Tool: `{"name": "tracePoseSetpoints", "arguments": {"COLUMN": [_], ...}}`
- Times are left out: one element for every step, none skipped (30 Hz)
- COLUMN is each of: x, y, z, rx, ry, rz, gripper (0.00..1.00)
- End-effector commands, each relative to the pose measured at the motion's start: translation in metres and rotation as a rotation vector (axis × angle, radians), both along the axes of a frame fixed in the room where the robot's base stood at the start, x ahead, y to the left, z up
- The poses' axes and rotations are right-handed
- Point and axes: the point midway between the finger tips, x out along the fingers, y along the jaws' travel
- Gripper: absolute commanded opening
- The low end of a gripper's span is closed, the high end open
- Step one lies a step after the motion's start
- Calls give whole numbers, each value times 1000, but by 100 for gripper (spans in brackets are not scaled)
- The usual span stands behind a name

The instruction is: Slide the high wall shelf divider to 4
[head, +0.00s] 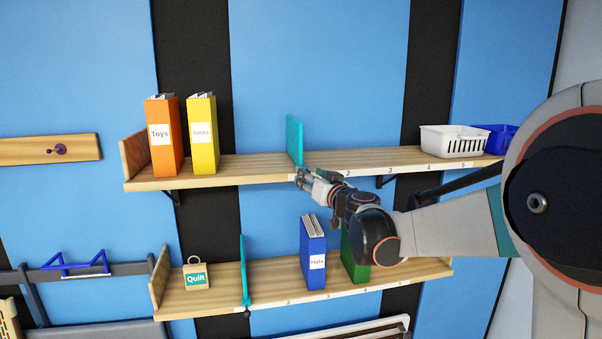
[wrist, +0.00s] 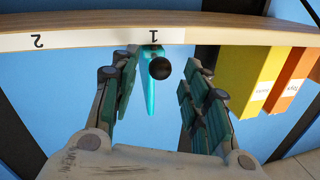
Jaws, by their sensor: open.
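The high wall shelf (head: 245,168) carries a teal divider (head: 295,140) standing upright left of the 2 mark. In the wrist view, which is upside down, the divider (wrist: 149,95) with its round black knob (wrist: 160,68) is at the 1 mark on the number strip (wrist: 85,39). My gripper (head: 303,178) is at the shelf's front edge by the divider. In the wrist view its open fingers (wrist: 163,75) stand either side of the knob, with gaps visible on both sides. The 4 mark (head: 427,167) is farther right on the strip.
Orange (head: 162,150) and yellow (head: 202,148) binders stand left on the high shelf. White (head: 455,142) and blue (head: 492,135) baskets stand at its right. The lower shelf (head: 270,292) has another teal divider (head: 243,270), a Quilt tag (head: 196,275), blue (head: 313,262) and green (head: 352,267) binders.

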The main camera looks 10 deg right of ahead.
Motion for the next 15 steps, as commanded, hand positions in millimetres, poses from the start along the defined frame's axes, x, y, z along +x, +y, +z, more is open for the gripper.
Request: {"name": "tracePoseSetpoints", "arguments": {"x": [8, 12, 16, 19, 22, 25, 27, 29, 31, 32, 32, 33, 33, 33, 33], "y": [2, 3, 3, 4, 5, 5, 6, 6, 6, 7, 7, 7, 7, 7, 7], "z": [1, 1, 1, 1, 1, 1, 1, 0, 0, 0, 0, 0, 0, 0, 0], "rx": [0, 0, 0, 0, 0, 0, 0, 0, 0, 0, 0, 0, 0, 0, 0], "ry": [0, 0, 0, 0, 0, 0, 0, 0, 0, 0, 0, 0, 0, 0, 0], "rz": [1, 1, 1, 1, 1, 0, 0, 0, 0, 0, 0, 0, 0, 0, 0], "gripper": [42, 42, 42, 42, 42, 42, 42, 42, 42, 42, 42, 42, 42, 42, 42]}}
